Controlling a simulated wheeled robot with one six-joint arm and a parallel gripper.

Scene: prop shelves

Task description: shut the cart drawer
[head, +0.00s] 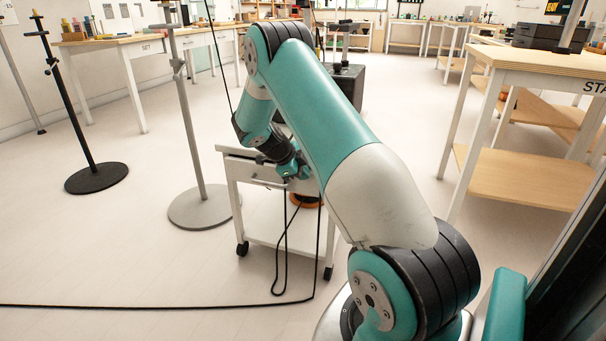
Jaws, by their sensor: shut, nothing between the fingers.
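The white wheeled cart (234,198) stands on the floor left of the middle. Its drawer front (246,172) faces me, just under the cart top. My arm covers the right part of the drawer and much of the top, so I cannot tell how far the drawer stands out. My gripper (289,180) is shut and empty. It points down at the drawer front, and I cannot tell whether it touches it.
A black cable (285,245) hangs in front of the cart and runs along the floor to the left. A grey stand (190,120) and a black stand (72,110) rise left of the cart. A wooden-topped table (540,62) with a lower shelf stands at the right. The floor at front left is clear except for the cable.

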